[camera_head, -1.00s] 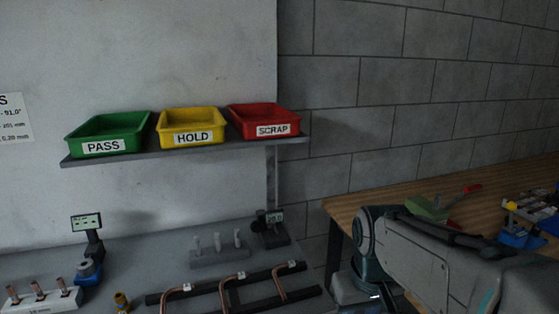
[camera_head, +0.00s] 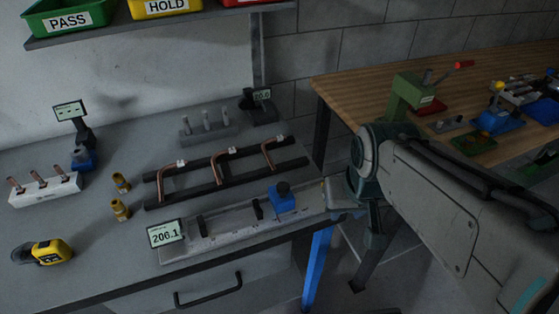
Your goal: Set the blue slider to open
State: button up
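The blue slider (camera_head: 283,201) is a blue block with a black knob on top. It sits toward the right end of a long grey measuring rail (camera_head: 225,228) near the front edge of the grey bench. A display reading 206.1 (camera_head: 165,233) stands at the rail's left end. Two small black stops stand on the rail left of the slider. My gripper (camera_head: 345,198) seems to be at the lower end of my arm, just right of the rail's right end and apart from the slider. Its fingers are too dark and small to read.
Bent copper tubes lie across a black rack (camera_head: 230,180) behind the rail. A yellow tape measure (camera_head: 43,252), brass fittings (camera_head: 120,208) and a white block with copper pins (camera_head: 45,190) are to the left. A wooden table (camera_head: 360,95) stands at the right.

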aim_at(281, 198)
jog(key=u, duration=0.05)
jog(key=k, duration=1.05)
jog(key=z, duration=0.7)
jog(key=i, duration=1.35)
jog(key=u, duration=0.8)
